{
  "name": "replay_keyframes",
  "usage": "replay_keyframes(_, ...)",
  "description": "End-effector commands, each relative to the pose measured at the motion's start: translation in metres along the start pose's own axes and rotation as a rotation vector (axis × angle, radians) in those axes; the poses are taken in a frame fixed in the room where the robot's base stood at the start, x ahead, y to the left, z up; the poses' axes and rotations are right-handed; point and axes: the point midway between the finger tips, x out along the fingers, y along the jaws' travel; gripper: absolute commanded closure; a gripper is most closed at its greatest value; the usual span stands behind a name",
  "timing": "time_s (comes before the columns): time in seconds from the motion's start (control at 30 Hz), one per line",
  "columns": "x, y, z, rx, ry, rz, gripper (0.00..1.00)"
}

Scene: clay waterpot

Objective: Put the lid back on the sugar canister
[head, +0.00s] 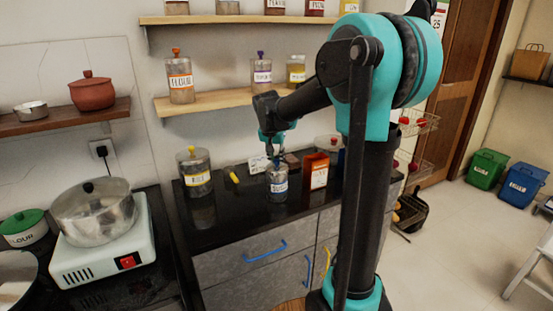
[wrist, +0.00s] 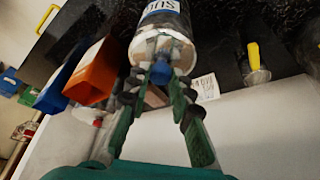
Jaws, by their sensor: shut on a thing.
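The sugar canister (head: 277,184) is a clear jar with a blue-and-white label, upright on the black counter; it also shows at the top of the wrist view (wrist: 160,14). A pale round lid with a blue knob (wrist: 161,73) is at the canister's mouth. My gripper (wrist: 158,78) is shut on the knob, one finger on each side. In the head view my gripper (head: 275,153) is directly above the canister. The lid looks in line with the canister, but I cannot tell whether it is fully seated; the fingers hide part of the rim.
An orange-red box (head: 315,171) stands close right of the canister. A jar with a yellow knob (head: 195,172) and a yellow-handled item (head: 234,178) are to the left. A small white card (head: 259,163) stands behind. A loaded wall shelf (head: 220,99) is above; the front counter is clear.

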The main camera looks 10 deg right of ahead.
Motion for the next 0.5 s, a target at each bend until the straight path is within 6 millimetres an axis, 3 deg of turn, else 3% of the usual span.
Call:
replay_keyframes(0.33,0.0003,-0.0001,0.0001,0.000,0.000,0.000,1.00)
replay_keyframes(0.37,0.0003,-0.0001,0.0001,0.000,0.000,0.000,0.75)
replay_keyframes(0.5,0.0003,-0.0001,0.0001,0.000,0.000,0.000,0.58)
